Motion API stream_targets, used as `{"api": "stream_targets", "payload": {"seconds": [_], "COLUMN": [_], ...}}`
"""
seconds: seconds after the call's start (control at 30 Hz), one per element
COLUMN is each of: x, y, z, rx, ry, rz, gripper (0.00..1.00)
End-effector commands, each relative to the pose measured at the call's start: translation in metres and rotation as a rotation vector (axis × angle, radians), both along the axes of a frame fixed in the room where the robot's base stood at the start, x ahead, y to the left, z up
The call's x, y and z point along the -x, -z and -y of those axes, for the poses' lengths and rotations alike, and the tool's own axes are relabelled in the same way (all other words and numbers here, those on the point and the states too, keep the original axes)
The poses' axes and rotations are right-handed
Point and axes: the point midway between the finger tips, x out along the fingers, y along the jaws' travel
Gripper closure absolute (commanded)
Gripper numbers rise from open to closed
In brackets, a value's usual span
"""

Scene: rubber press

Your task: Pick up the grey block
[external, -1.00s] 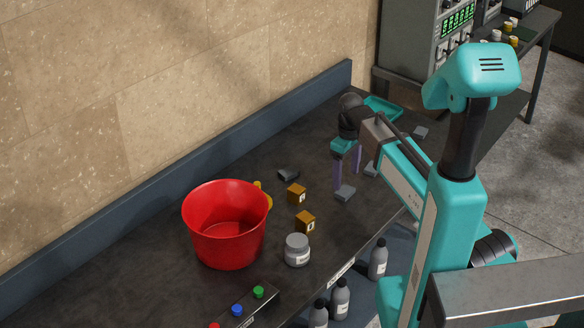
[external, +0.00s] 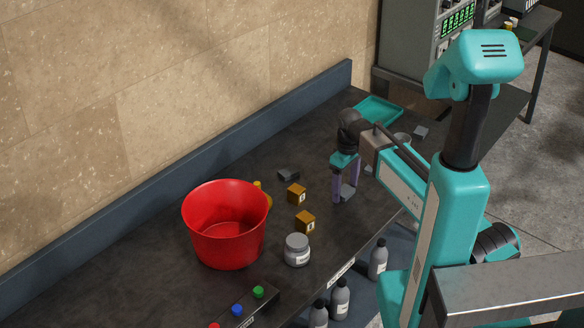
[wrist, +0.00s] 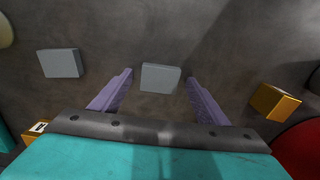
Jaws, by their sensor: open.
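A grey block (external: 348,191) lies on the dark bench beneath my gripper (external: 345,196) in the external view, partly hidden by a finger. In the wrist view this grey block (wrist: 160,78) sits between and slightly beyond the two purple fingertips, with a gap on each side. My gripper (wrist: 157,82) is open and empty, pointing down close to the bench. A second grey block (wrist: 60,63) lies to the left in the wrist view. A darker grey block (external: 288,175) lies further left in the external view.
Two gold boxes (external: 296,194) (external: 305,222) stand left of my gripper. A red bucket (external: 226,190), a grey jar (external: 297,250) and a button panel (external: 245,307) are nearer the camera. A teal tray (external: 380,106) is behind. The bench's front edge is close to my gripper.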

Motion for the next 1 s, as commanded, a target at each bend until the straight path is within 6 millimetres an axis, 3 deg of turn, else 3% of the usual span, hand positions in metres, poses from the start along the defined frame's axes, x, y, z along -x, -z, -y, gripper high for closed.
{"api": "stream_targets", "payload": {"seconds": [0.53, 0.87, 1.0], "x": [0.0001, 0.0001, 0.0000], "y": [0.0004, 0.0004, 0.0000], "z": [0.0001, 0.0001, 0.0000], "rx": [0.000, 0.000, 0.000], "ry": [0.000, 0.000, 0.000], "rz": [0.000, 0.000, 0.000], "gripper": [0.31, 0.87, 0.87]}}
